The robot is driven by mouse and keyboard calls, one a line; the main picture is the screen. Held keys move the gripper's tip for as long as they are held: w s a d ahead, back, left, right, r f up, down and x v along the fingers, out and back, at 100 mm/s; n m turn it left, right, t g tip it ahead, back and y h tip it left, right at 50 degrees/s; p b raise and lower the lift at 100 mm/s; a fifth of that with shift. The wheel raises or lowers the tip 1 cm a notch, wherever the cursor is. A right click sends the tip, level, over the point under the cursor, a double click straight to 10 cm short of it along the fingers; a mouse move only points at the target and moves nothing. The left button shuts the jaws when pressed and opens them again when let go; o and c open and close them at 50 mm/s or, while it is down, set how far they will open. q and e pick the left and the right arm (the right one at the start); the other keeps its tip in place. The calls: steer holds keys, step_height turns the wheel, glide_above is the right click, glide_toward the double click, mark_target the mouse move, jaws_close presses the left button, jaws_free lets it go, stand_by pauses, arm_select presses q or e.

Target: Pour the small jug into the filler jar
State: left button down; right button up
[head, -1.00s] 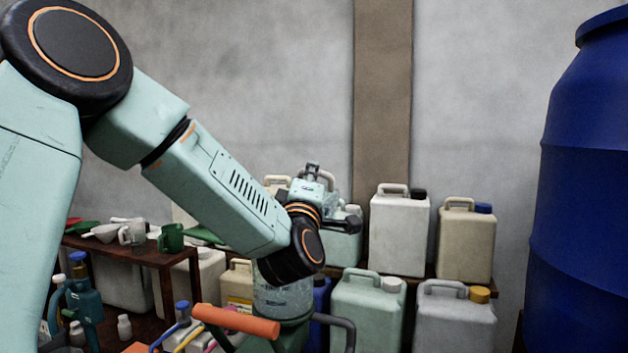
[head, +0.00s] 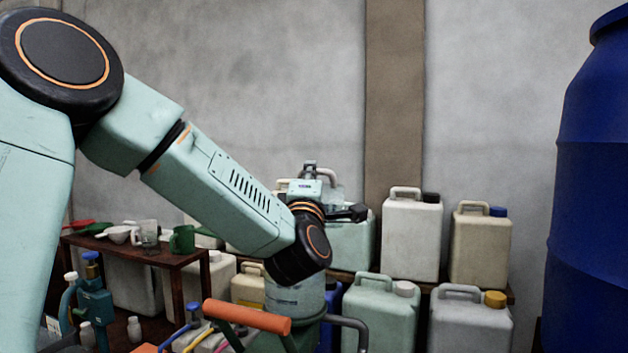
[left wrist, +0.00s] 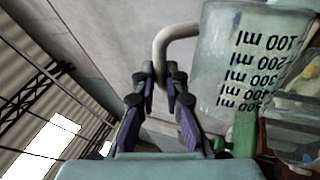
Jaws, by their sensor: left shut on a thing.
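The small jug (left wrist: 228,62) is translucent with dark millilitre markings, which read upside down in the left wrist view. My left gripper (left wrist: 160,82) is shut on its pale handle. In the head view my wrist hides most of the gripper and jug; I cannot tell the jug's tilt or contents there. A clear cylindrical vessel (head: 297,297), which looks like the filler jar, stands just below my wrist, its top hidden. In the left wrist view a clear container (left wrist: 290,128) shows beside the jug; I cannot tell whether they touch. My right gripper is not in view.
A brown side table (head: 165,256) at left carries a green mug (head: 183,240), a clear jug (head: 148,236) and funnels. Several canisters (head: 412,238) stand behind and right. A blue barrel (head: 600,190) fills the right edge. An orange-gripped handle (head: 247,317) is in front.

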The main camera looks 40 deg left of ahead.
arm_select(q)
steer(key=shift+s+a+n+g+y+b, duration=0.3)
steer(key=shift+s+a+n+g+y, duration=0.35)
steer(key=shift+n, duration=0.6)
steer(key=shift+s+a+n+g+y+b, duration=0.4)
steer(key=shift+a+n, duration=0.5)
steer(key=shift+n, duration=0.3)
steer(key=shift+s+a+n+g+y+b, duration=0.3)
steer(key=shift+s+a+n, duration=0.4)
steer(key=shift+n, duration=0.55)
steer(key=shift+w, duration=0.1)
